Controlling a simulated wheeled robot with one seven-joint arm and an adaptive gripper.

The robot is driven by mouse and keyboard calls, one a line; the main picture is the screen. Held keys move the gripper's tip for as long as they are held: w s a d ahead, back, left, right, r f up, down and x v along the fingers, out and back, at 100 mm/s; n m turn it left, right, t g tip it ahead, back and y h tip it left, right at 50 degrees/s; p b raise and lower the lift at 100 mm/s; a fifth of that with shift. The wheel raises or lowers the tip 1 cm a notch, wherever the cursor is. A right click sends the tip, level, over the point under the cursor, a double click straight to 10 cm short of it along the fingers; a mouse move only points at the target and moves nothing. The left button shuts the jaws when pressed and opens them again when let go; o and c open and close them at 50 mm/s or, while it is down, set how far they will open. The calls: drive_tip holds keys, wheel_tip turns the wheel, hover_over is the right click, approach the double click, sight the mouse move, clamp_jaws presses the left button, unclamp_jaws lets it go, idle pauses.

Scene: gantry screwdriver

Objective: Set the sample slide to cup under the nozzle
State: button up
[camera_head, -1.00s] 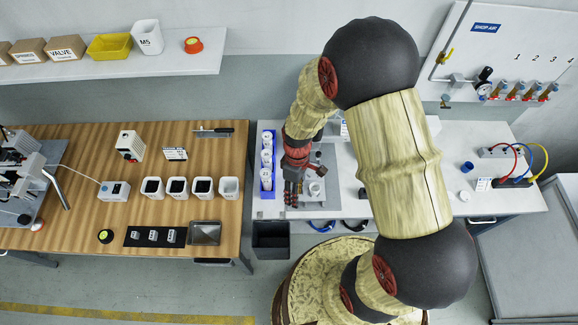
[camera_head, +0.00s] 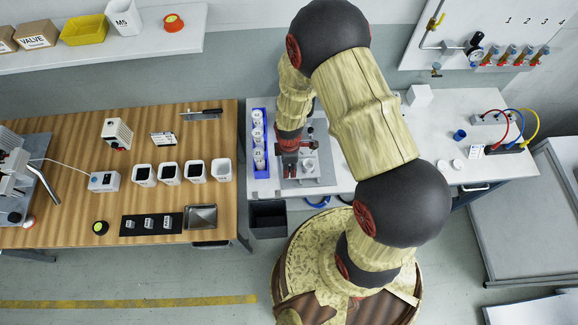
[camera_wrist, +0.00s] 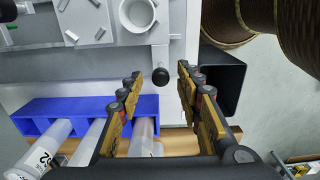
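The sample slide fixture is a grey plate (camera_head: 318,181) on the white bench, partly covered by my arm. A round white cup (camera_head: 310,166) stands on it, and its open ring (camera_wrist: 138,11) shows at the top of the wrist view. My gripper (camera_wrist: 160,74) is open, with one finger on each side of the knob in the picture. Gaps show on both sides, and I see no contact. I cannot make out the nozzle. In the head view my wrist hides the knob.
A blue rack (camera_head: 259,168) of white tubes stands close left of the fixture; it also shows beside my left finger in the wrist view (camera_wrist: 70,108). A black bin (camera_head: 268,218) is at the bench front. A wooden table (camera_head: 70,150) with white cups stands farther left.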

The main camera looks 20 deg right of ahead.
drive_tip(key=shift+f, duration=0.15)
drive_tip(key=shift+c, duration=0.8)
clamp_jaws()
